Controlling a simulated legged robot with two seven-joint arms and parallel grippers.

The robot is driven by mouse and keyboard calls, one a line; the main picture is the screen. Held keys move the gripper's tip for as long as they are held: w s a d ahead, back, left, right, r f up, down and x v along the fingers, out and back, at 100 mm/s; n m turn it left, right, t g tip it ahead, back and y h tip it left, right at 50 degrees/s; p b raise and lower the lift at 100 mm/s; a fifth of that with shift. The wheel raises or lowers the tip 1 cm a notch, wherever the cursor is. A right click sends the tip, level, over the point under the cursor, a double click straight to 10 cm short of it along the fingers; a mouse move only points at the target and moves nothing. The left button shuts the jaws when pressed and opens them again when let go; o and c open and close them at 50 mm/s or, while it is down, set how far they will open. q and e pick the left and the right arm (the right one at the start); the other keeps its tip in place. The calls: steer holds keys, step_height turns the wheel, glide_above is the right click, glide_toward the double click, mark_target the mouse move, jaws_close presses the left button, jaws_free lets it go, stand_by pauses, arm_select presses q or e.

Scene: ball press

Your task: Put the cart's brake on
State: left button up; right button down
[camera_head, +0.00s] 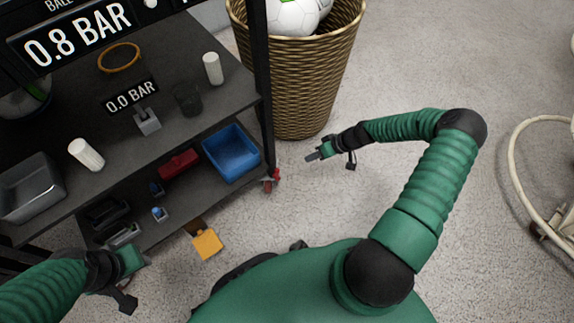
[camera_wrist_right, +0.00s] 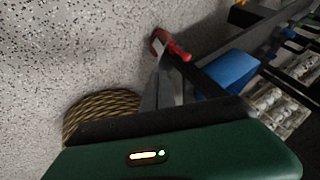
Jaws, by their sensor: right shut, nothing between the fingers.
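The cart (camera_head: 215,118) is a dark two-shelf frame at the left in the head view. A castor with red parts (camera_head: 271,181) stands on the floor at the foot of its near right post. In the right wrist view, the red castor piece (camera_wrist_right: 172,46) shows just beyond my fingertips. My right gripper (camera_head: 313,156) is shut and empty, right of the castor and apart from it in the head view. Its closed fingers also show in the wrist view (camera_wrist_right: 160,80). My left gripper (camera_head: 138,261) is by the cart's lower left; its fingers are not clear.
A wicker basket of balls (camera_head: 305,85) stands behind the castor. A blue bin (camera_head: 231,153) and a red box (camera_head: 179,164) sit on the lower shelf. A yellow item (camera_head: 207,244) lies on the floor. A pale hose (camera_head: 518,160) is at the right. Floor near the castor is clear.

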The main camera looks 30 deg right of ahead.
steer(key=w+a+f+b, duration=0.4)
steer(key=a+f+b, duration=0.4)
steer(key=shift+w+f, duration=0.15)
steer(key=shift+w, duration=0.2)
